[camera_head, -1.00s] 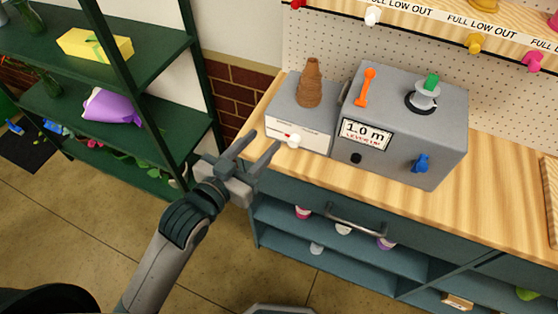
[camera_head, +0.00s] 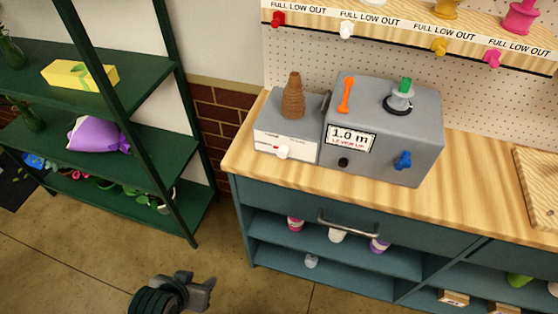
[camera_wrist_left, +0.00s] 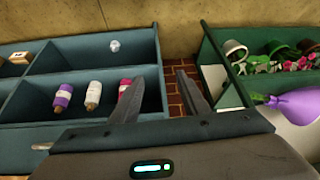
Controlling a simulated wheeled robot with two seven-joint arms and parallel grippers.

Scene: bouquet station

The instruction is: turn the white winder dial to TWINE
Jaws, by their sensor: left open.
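The white winder dial (camera_head: 282,152) is a small white knob on the front of the low grey and white box that carries the brown twine cone (camera_head: 293,97). A small red mark shows beside the knob; which word it points to is too small to read. My left gripper (camera_head: 197,287) is at the bottom of the head view, low over the floor and well apart from the dial. In the left wrist view its two fingers (camera_wrist_left: 160,84) are spread with nothing between them. My right gripper is in neither view.
The grey machine (camera_head: 385,130) with orange lever, blue knob and "1.0 m" label stands right of the twine box on the wooden counter (camera_head: 470,185). A drawer handle (camera_head: 348,225) juts out below. A green shelf (camera_head: 185,205) stands left; floor between is clear.

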